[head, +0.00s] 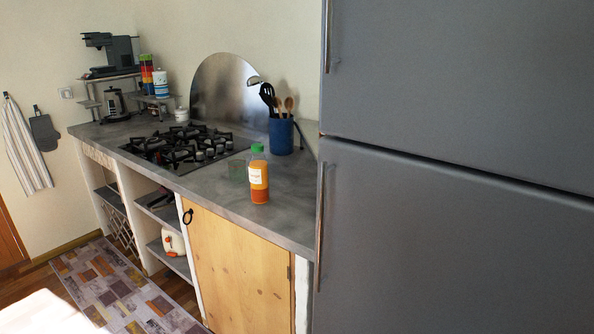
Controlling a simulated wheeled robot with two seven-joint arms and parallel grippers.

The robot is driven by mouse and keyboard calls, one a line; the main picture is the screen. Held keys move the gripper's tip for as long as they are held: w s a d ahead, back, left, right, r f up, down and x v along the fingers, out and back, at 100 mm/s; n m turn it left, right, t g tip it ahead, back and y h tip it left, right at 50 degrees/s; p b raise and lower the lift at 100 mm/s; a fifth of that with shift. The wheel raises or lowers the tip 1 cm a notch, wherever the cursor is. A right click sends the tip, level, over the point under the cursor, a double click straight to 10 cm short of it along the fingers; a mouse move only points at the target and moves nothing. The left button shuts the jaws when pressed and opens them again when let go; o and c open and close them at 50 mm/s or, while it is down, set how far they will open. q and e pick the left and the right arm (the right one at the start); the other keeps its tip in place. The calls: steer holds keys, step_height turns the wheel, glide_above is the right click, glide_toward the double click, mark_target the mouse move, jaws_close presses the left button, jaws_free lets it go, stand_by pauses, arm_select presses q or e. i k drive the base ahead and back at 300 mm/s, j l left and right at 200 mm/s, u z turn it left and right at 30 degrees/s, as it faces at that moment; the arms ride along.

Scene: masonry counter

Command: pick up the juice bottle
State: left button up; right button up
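The juice bottle (259,176) stands upright on the grey counter (215,192), near its front edge and to the right of the stove. It has orange contents, a white label and a green cap. Nothing touches it that I can see. Neither of my grippers shows in the head view. A plain white shape at the lower left corner cannot be clearly made out.
A gas stove (178,148) lies left of the bottle. A blue utensil holder (281,136) stands behind it. A tall grey fridge (450,200) closes off the counter's right side. A patterned rug (120,290) lies on the floor in front.

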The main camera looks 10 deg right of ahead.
mark_target(259, 176)
steer(key=i+z, duration=0.35)
steer(key=i+j+z, duration=0.2)
steer(key=z, duration=0.15)
steer(key=i+j+z, duration=0.2)
steer(key=z, duration=0.15)
steer(key=i+j, duration=0.05)
